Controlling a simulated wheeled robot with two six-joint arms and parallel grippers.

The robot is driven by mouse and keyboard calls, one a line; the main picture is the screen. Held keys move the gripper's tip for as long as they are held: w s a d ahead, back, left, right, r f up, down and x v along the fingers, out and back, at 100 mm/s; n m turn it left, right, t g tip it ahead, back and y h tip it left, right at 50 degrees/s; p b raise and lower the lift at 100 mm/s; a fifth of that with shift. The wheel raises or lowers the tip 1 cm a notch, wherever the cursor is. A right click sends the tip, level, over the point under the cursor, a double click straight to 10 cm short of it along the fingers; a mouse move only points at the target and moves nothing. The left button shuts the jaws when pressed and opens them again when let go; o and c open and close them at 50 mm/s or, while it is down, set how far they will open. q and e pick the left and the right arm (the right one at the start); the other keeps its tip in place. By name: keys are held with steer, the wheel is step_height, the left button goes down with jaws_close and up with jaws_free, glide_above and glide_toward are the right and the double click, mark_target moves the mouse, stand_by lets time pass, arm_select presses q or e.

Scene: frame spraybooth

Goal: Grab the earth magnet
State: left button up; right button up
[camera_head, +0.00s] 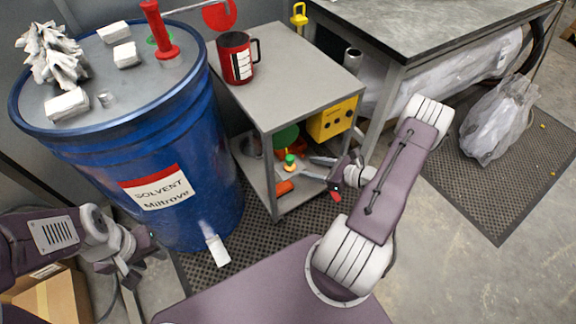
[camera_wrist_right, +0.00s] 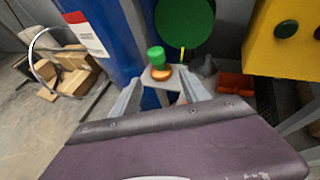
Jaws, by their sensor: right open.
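I cannot tell for sure which thing is the earth magnet. A small green-topped piece with an orange-yellow base (camera_head: 290,162) stands on the lower shelf of the grey cart (camera_head: 282,84). In the right wrist view this green-topped piece (camera_wrist_right: 157,58) shows beyond and between my fingers. My right gripper (camera_head: 314,168) is open and empty, reaching in at the right side of the lower shelf; its spread fingers also show in the right wrist view (camera_wrist_right: 162,92). My left gripper (camera_head: 128,272) hangs low in front of the blue drum; its jaw state is unclear.
A green disc (camera_wrist_right: 184,22), a grey cone-shaped thing (camera_wrist_right: 206,68) and an orange tray (camera_wrist_right: 234,82) lie around the piece. A yellow box (camera_head: 332,120) hangs under the cart's top. A red mug (camera_head: 234,58) stands on top. The blue solvent drum (camera_head: 190,130) stands left.

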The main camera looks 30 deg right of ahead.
mark_target(292, 163)
steer(key=x, duration=0.3)
steer(key=shift+a, duration=0.2)
steer(key=shift+w+a+f+b, duration=0.1)
steer(key=shift+w+f+b, duration=0.05)
steer(key=shift+w+b, duration=0.2)
steer(key=b+x, duration=0.1)
steer(key=x, duration=0.4)
steer(key=shift+w+a, duration=0.1)
steer(key=shift+w, duration=0.1)
steer(key=shift+r, duration=0.2)
steer(key=shift+s, duration=0.1)
jaws_close()
